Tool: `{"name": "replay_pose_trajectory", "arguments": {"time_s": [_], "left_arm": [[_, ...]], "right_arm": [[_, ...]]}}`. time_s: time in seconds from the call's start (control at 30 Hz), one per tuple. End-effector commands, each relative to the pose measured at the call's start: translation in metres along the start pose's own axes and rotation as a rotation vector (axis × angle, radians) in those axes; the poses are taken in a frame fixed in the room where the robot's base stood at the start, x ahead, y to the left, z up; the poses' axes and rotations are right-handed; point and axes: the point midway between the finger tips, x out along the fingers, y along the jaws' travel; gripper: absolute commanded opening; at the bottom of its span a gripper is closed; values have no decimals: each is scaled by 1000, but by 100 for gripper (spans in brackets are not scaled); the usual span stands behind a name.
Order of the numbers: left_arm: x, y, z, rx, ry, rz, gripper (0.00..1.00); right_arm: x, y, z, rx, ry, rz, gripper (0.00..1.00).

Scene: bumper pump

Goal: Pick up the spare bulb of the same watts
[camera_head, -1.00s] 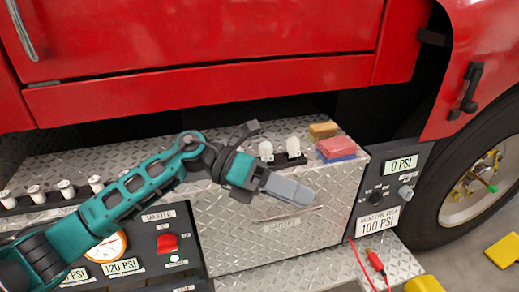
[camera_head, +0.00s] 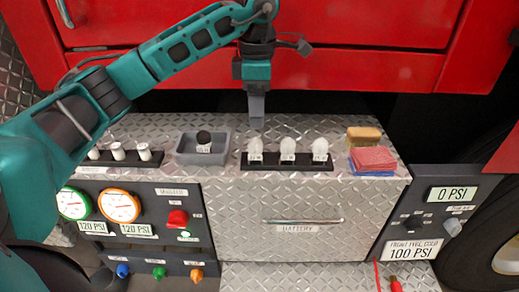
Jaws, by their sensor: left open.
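Three white bulbs stand upright in a black rack (camera_head: 290,165) on the metal step: a left bulb (camera_head: 255,147), a middle bulb (camera_head: 288,147) and a right bulb (camera_head: 320,147). Each has a small label at its base, too small to read. A dark-topped bulb-like item (camera_head: 204,140) with a label sits in a grey tray (camera_head: 181,157) to their left. My left gripper (camera_head: 256,121) points down, just above or behind the left bulb, holding nothing. Its fingers show edge-on and it is open. My right gripper is out of view.
Several small white cylinders (camera_head: 118,151) stand in a rack at left, partly under my arm. A red cloth (camera_head: 372,159) and a tan sponge (camera_head: 364,136) lie right of the bulbs. The red truck body (camera_head: 350,72) rises close behind the step.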

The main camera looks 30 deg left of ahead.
Motion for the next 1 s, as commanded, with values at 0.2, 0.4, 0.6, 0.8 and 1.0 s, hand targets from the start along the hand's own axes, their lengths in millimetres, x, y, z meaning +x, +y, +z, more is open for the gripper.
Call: {"name": "replay_pose_trajectory", "arguments": {"time_s": [0.2,0.4,0.6,0.8,1.0], "left_arm": [[37,0,0,1,0,-3,66],[51,0,-1,1,-1,-3,66],[81,0,-6,1,-1,-5,66],[96,0,-5,2,-4,-2,66],[96,1,-5,2,-4,-1,66]], "right_arm": [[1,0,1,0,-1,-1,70],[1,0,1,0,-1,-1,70],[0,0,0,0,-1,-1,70],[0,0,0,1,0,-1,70],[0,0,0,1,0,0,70]]}}
